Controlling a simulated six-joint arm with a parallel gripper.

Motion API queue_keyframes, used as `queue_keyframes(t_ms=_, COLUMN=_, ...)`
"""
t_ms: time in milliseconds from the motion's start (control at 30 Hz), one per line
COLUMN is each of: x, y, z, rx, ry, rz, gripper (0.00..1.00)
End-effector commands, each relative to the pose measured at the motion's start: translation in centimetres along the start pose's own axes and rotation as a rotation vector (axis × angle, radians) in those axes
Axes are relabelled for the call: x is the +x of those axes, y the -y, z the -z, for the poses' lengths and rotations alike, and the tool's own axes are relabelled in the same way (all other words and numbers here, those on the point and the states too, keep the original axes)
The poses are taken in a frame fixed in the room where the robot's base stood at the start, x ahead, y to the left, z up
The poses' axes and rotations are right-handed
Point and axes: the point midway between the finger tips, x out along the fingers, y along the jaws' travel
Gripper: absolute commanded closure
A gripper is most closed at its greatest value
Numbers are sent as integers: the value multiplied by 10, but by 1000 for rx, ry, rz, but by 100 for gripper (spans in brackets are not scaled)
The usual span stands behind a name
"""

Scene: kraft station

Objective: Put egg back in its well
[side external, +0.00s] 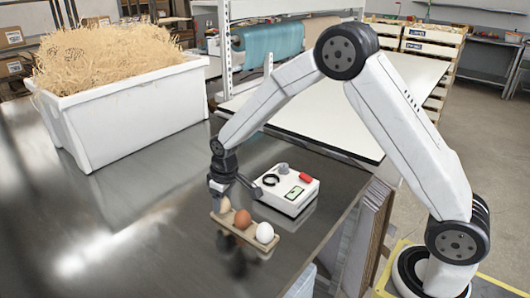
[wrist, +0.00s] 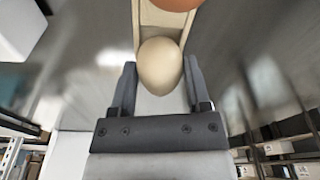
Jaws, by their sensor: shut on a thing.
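A cream egg (side external: 224,205) is between the fingers of my gripper (side external: 221,194) at the left end of a narrow tan egg tray (side external: 247,241). In the wrist view the same egg (wrist: 160,66) sits between the two dark fingertips (wrist: 159,78), over the near end of the tray (wrist: 150,18). I cannot tell whether it rests fully in the end well or sits slightly above it. A brown egg (side external: 242,219) stands in the middle of the tray and a white egg (side external: 264,233) at its right end. The egg hides the end well.
A large white bin (side external: 130,119) of straw is at the back left. The dark metal table (side external: 120,240) is clear to the left and front.

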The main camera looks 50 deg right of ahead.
Motion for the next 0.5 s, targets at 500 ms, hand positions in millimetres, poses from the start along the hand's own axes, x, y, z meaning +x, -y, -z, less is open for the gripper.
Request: queue_keyframes(t_ms=500, x=5, y=0, z=-1, rx=0, ry=0, rz=0, gripper=72)
